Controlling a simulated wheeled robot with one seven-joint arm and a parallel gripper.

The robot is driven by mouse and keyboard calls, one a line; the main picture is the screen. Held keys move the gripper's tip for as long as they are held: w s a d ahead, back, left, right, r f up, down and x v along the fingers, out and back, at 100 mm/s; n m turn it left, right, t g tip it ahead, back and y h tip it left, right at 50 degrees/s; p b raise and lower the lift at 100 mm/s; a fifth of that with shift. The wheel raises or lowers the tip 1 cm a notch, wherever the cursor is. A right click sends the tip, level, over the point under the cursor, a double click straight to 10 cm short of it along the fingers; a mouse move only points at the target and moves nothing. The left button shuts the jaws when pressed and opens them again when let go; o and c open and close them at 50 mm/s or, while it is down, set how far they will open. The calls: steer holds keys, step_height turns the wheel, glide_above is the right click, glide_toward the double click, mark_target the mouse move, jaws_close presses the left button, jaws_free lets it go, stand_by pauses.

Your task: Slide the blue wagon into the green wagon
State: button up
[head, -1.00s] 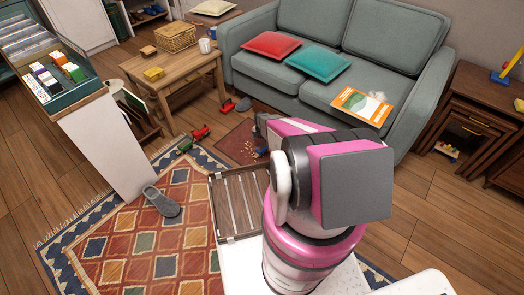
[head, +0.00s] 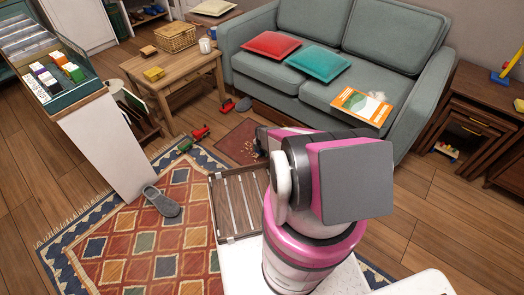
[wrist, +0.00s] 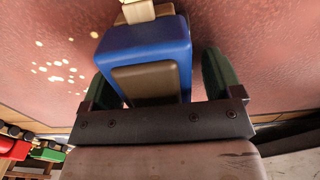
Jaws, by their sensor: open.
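The blue wagon (wrist: 150,45) sits on the reddish mat in the wrist view, with a brown panel on its near face and a tan wooden piece at its far end. My gripper (wrist: 158,75) is open, with one dark green finger on each side of the wagon. I cannot tell whether either finger touches it. In the head view my arm hides the blue wagon. The green wagon (head: 185,146) stands on the floor to the left, beside a red toy vehicle (head: 201,133). Green and red parts also show at the wrist view's lower left.
The small red mat (head: 238,142) has pale crumbs on it. A slatted wooden tray (head: 240,200) lies in front of my arm. The patterned rug (head: 150,235) and a grey slipper (head: 162,202) lie left. The sofa (head: 340,60) and low table (head: 175,75) stand behind.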

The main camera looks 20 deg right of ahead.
steer(key=c, duration=1.1)
steer(key=shift+o, duration=0.2)
steer(key=shift+r, duration=0.1)
